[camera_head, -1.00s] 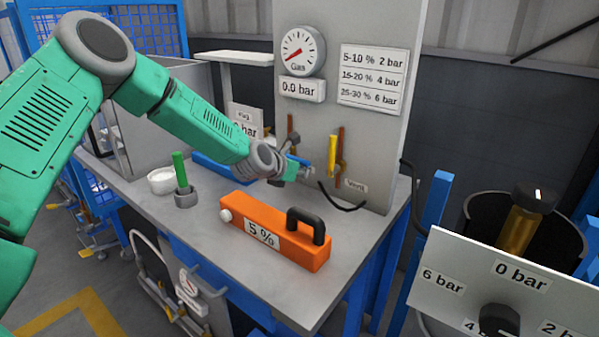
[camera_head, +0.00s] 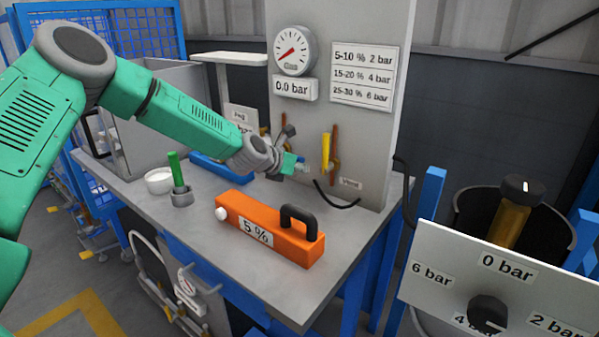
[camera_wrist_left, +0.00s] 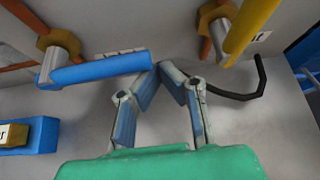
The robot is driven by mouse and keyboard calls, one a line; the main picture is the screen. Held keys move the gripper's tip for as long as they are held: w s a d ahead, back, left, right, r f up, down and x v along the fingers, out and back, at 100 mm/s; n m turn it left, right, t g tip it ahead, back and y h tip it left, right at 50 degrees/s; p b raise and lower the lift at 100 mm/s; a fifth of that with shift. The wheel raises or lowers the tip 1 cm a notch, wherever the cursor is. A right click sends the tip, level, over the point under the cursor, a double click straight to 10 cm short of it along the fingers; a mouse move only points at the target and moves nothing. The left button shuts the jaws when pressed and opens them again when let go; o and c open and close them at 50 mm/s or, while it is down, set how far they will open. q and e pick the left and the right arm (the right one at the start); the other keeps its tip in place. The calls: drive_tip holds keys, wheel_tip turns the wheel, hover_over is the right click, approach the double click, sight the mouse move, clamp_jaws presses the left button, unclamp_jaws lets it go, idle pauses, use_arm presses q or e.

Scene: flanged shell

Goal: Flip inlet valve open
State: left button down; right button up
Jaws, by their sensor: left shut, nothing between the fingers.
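My left gripper (camera_head: 302,168) is shut and empty in front of the grey panel. In the left wrist view its fingertips (camera_wrist_left: 159,67) meet beside the free end of a blue valve handle (camera_wrist_left: 100,69). I cannot tell whether they touch it. The blue handle lies roughly crosswise, running right from its brass-coloured valve body (camera_wrist_left: 58,44). In the head view my gripper and wrist hide this handle. A yellow valve handle (camera_head: 326,152) stands upright to the right of my gripper; it also shows in the left wrist view (camera_wrist_left: 248,28). My right gripper is out of view.
An orange 5 % block (camera_head: 270,232) with a black handle lies on the grey table (camera_head: 180,240) below my arm. A green-handled item (camera_head: 178,175) and a white bowl (camera_head: 159,181) stand left. A black hose (camera_head: 335,198) hangs below the yellow handle. The gauge (camera_head: 295,51) is above.

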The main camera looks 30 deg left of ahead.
use_arm(q)
drive_tip(key=a+r+n+t+h+p, duration=0.2)
drive_tip(key=a+r+n+h+p, duration=0.1)
drive_tip(key=a+r+n+h, duration=0.5)
drive_tip(key=shift+w+a+r+n+t, duration=0.4)
drive_tip(key=shift+a+r+n, duration=0.4)
drive_tip(key=shift+r+n, duration=0.3)
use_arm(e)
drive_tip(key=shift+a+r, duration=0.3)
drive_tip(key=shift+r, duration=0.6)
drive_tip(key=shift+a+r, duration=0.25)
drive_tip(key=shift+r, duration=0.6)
